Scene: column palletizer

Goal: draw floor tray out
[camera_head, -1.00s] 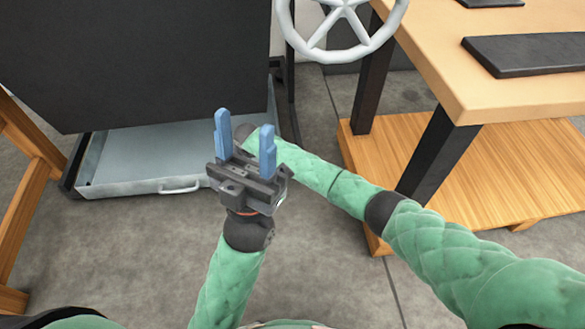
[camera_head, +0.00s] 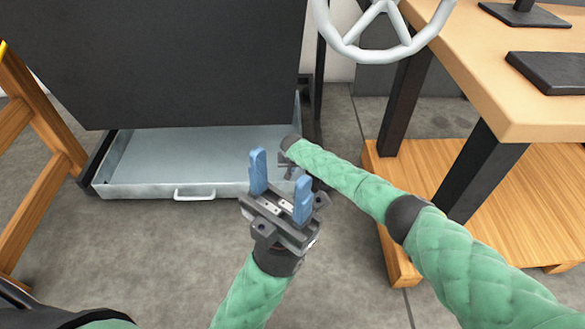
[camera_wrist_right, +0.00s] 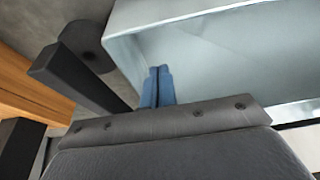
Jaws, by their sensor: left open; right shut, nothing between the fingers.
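The floor tray (camera_head: 150,190) is a shallow pale grey metal tray low on the floor, partly under a large black panel. A bar handle (camera_head: 195,194) is on its front wall. My left gripper (camera_head: 280,186) is open and empty, in front of and above the tray's right front part, right of the handle. My right arm reaches to the tray's right front corner; its fingers are hidden in the head view. In the right wrist view the right gripper's blue fingers (camera_wrist_right: 157,87) are together with nothing between them, in front of the tray's pale surface (camera_wrist_right: 225,60).
The black panel (camera_head: 160,60) overhangs the tray. A white handwheel (camera_head: 380,35) is at upper centre right. A wooden table (camera_head: 500,100) with dark legs and a low wooden platform (camera_head: 540,200) stand at right. A wooden frame (camera_head: 35,170) is at left. Floor before the tray is clear.

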